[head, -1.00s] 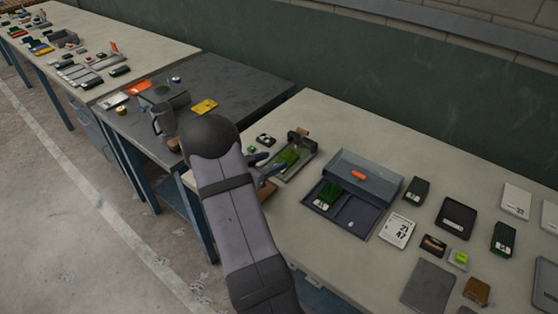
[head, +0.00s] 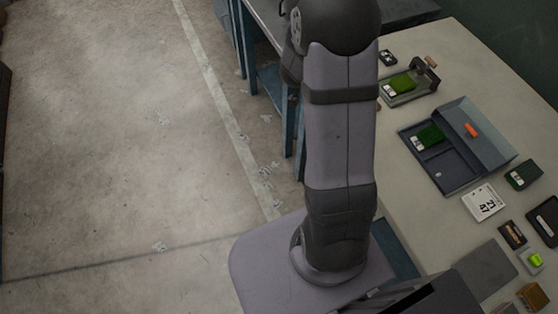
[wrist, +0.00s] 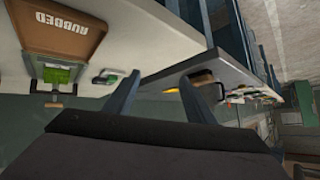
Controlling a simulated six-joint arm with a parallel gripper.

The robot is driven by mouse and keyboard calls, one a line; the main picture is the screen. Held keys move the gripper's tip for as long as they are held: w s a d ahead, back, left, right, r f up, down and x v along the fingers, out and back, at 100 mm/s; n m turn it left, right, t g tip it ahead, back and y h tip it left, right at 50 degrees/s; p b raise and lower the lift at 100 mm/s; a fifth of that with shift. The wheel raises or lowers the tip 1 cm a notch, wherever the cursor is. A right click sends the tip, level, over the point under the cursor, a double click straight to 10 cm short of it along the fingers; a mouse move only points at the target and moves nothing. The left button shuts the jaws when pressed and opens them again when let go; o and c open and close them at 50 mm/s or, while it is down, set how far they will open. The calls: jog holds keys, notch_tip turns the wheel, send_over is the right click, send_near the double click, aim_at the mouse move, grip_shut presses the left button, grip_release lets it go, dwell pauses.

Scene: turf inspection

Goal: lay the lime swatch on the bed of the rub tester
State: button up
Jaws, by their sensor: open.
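The rub tester (head: 424,91) is a grey frame with an upright post, on the pale bench in the head view. In the head view my arm's end is out of sight.
A grey box (head: 468,188) with an orange-handled lid holds a darker green swatch (head: 430,137). A white number card (head: 484,202) and a dark green swatch (head: 522,174) lie nearby. A brown tray marked RUBBED (wrist: 60,25) shows in the wrist view.

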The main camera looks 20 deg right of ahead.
jog(key=s+a+n+y, duration=0.3)
jog(key=a+y, duration=0.1)
jog(key=a, duration=0.6)
jog(key=s+a+n+y, duration=0.3)
jog(key=a+n, duration=0.1)
jog(key=a, duration=0.5)
jog(key=s+a+n+g, duration=0.2)
jog(key=s+g, duration=0.1)
jog(key=s, duration=0.6)
jog(key=s+a+n+g, duration=0.2)
jog(key=s+a+g, duration=0.1)
jog(key=s, duration=0.7)
jog(key=shift+s+f+n+g, duration=0.2)
jog(key=shift+f+n+g, duration=0.2)
jog(key=shift+g, duration=0.2)
jog(key=shift+r, duration=0.15)
